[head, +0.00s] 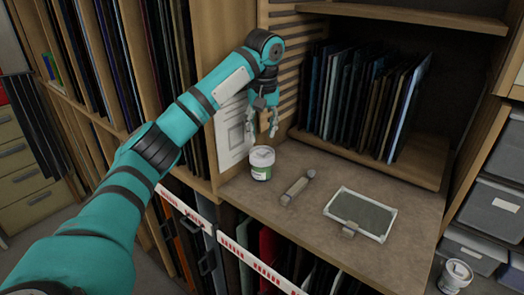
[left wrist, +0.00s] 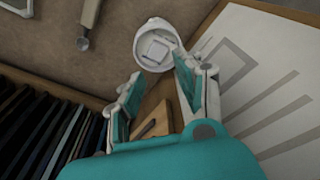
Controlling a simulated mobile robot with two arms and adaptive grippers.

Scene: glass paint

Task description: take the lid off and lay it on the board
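A small jar with a white lid and a green label (head: 262,172) stands upright on the brown worktop, near its back left. In the left wrist view the round lid (left wrist: 156,46) shows from above, with a pale square part on top. My left gripper (head: 261,137) points down just above the jar, fingers apart and empty. In the left wrist view its fingertips (left wrist: 158,68) spread near the lid's lower edge, apparently not gripping it. A grey-green board with a white frame (head: 362,213) lies flat on the worktop at the right. My right gripper is out of view.
A grey bar-shaped tool (head: 298,187) lies between jar and board, and a small block sits at the board's front edge. Upright panes in a rack (head: 360,100) stand behind. A paper sheet (head: 235,130) hangs left of the jar. Another white-topped jar (head: 455,275) is at lower right.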

